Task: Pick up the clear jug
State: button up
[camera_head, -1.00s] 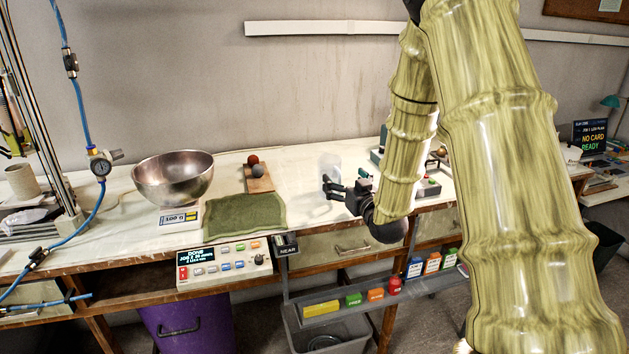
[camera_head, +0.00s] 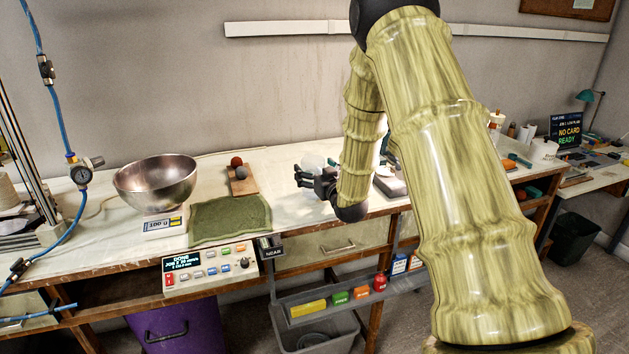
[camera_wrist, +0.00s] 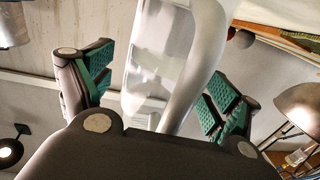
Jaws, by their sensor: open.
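The clear jug (camera_head: 313,161) stands on the bench, pale and see-through, with its lower part hidden behind my gripper (camera_head: 303,178) in the head view. In the wrist view the jug (camera_wrist: 160,55) fills the space between my two green-padded fingers, with a curved whitish strip, perhaps its handle, on its right side. My gripper (camera_wrist: 160,88) is open, with one finger on each side of the jug. A gap shows on both sides, and I cannot tell whether anything touches.
A control box (camera_head: 210,269) sits at the front edge. Equipment stands on the right, partly behind my arm.

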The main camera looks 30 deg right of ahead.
jog(key=c, duration=1.4)
jog(key=shift+o, duration=0.2)
jog(key=shift+r, duration=0.2)
jog(key=shift+r+b, duration=0.3)
jog(key=shift+r, duration=1.1)
jog(key=shift+s+a+r, duration=0.15)
jog(key=shift+a+r, duration=0.05)
jog(key=shift+s+a+r+b, duration=0.25)
jog(key=shift+s+a+b, duration=0.1)
jog(key=shift+s+a, duration=1.5)
jog(key=shift+s+a+r+b, duration=0.2)
jog(key=shift+s+a+b, duration=0.2)
jog(key=shift+s+a, duration=1.4)
jog(key=shift+s+a+r+b, duration=0.25)
jog(key=shift+s+a+b, duration=0.1)
jog(key=shift+s+a, duration=1.45)
jog(key=shift+s, duration=0.1)
